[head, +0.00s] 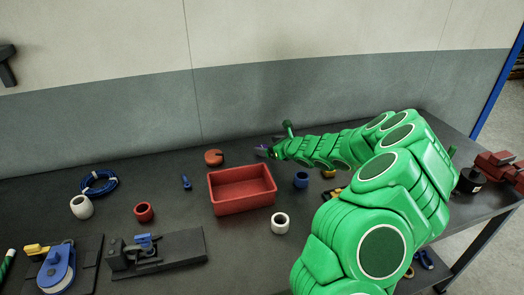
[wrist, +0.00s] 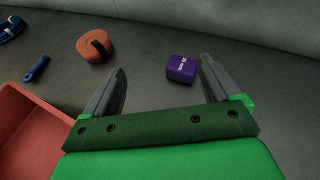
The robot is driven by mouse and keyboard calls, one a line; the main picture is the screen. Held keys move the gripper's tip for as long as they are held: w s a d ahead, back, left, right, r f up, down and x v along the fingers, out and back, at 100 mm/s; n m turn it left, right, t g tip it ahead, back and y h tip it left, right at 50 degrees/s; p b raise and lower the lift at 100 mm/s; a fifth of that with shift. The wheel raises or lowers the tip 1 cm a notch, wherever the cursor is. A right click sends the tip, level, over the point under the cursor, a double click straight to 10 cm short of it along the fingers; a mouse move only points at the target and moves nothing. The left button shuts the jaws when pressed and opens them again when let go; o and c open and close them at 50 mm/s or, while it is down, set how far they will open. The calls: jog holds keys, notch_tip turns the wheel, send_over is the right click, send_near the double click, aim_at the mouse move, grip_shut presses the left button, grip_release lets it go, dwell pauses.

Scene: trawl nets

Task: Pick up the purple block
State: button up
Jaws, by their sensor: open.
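The purple block (wrist: 181,69) lies on the dark table in the wrist view, with small light marks on its side. It is ahead of my open gripper (wrist: 162,78), between the lines of the two fingers and nearer the right one. The fingers do not touch it, and nothing is between them. In the head view my gripper (head: 262,151) is over the back of the table behind the red bin. A small purple patch (head: 262,147) shows there, mostly hidden by the gripper.
The red bin (head: 226,208) stands just in front of my gripper. An orange round object (wrist: 95,46) lies left of the block, and a blue-handled tool (wrist: 37,69) lies further left. The wall (wrist: 250,22) rises close behind the block. White, red and blue rings stand around the bin.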

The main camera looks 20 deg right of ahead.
jog(key=shift+m+h, duration=0.5)
jog(key=shift+m, duration=0.3)
jog(key=d+f, duration=0.3)
jog(key=shift+w, duration=0.15)
jog(key=shift+x, duration=3.35)
jog(key=shift+w+a+f, duration=0.15)
jog(key=shift+w+f, duration=0.15)
jog(key=shift+w, duration=0.05)
jog(key=c, duration=1.1)
